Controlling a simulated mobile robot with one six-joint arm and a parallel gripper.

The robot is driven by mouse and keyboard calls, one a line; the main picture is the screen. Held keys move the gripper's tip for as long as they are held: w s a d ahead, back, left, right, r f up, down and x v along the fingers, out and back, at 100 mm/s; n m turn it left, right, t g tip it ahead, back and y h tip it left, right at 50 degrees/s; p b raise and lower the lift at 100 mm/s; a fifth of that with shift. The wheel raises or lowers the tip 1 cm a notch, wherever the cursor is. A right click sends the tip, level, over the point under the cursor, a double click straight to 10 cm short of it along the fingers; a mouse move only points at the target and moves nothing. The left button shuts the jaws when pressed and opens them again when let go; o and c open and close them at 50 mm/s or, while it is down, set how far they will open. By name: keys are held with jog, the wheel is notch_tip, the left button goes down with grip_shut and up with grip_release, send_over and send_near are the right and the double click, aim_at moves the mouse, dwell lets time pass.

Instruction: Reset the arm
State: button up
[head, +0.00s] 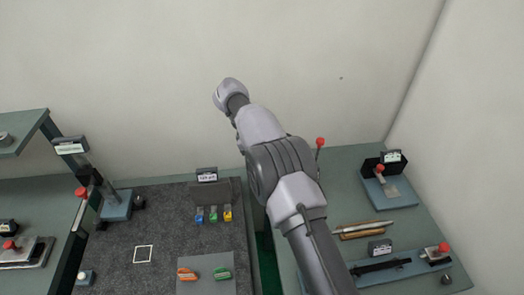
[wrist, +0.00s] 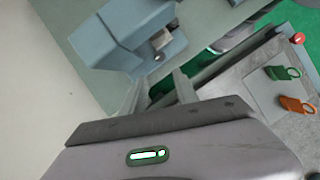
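My arm (head: 285,185) rises from the bottom of the head view and reaches up in front of the pale wall. Its far end is a rounded grey link (head: 230,92), and my gripper does not show in the head view. In the wrist view, my gripper (wrist: 158,90) shows two grey fingers standing apart, with nothing seen between them but the background. A blue-grey block-shaped fixture (wrist: 122,32) stands beyond the fingers, and contact with it is not visible.
The left bench has a dark mat (head: 175,238), coloured clips (head: 213,214), an orange tag (head: 187,274) and a green tag (head: 222,273). The right bench has a red-knobbed fixture (head: 388,188), a rod (head: 362,227) and a red-knobbed bar fixture (head: 385,271). A shelf (head: 22,126) stands far left.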

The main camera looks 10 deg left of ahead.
jog(key=v, duration=0.2)
jog(key=shift+a+r+p, duration=0.2)
jog(key=shift+r+p, duration=0.05)
jog(key=shift+p, duration=0.1)
